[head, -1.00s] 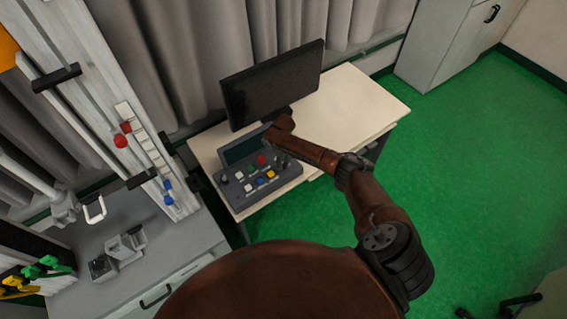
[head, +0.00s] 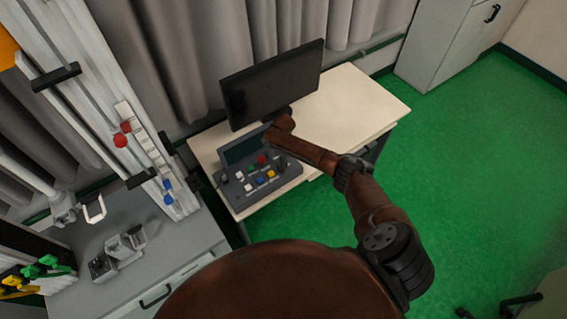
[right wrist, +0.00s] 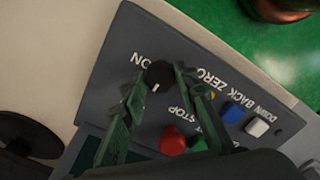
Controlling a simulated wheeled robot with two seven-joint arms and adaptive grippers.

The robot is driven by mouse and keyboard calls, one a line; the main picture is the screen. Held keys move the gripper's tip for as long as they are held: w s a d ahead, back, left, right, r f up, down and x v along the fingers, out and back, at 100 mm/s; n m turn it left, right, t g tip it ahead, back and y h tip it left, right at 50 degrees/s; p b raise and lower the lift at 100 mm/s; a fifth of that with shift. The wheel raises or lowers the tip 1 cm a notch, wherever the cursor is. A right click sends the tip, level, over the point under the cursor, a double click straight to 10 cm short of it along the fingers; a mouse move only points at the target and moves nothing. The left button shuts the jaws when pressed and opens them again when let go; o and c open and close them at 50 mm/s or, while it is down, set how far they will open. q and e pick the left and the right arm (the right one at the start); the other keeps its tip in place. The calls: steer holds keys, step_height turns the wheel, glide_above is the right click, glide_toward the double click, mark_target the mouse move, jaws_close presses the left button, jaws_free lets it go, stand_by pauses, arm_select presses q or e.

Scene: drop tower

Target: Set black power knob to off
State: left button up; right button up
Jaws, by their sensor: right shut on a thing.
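The black power knob (right wrist: 159,73) is on the grey control panel in the right wrist view, beside the white ON lettering. A short white mark shows at its edge. My right gripper (right wrist: 160,80) has its two green fingers on either side of the knob and is shut on it. An OFF label cannot be made out. My left gripper is not in view.
A red button (right wrist: 172,141), a blue button (right wrist: 232,112) and a white button (right wrist: 257,127) are close to the fingers. The monitor (head: 272,84) stands behind the panel. The desk (head: 355,105) is clear to the right. The drop tower (head: 110,85) stands at left.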

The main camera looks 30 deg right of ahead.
stand_by(0.3)
steer(key=o, duration=1.1)
steer(key=shift+o, duration=0.2)
steer(key=shift+r, duration=0.1)
step_height(320, 180, up, 12)
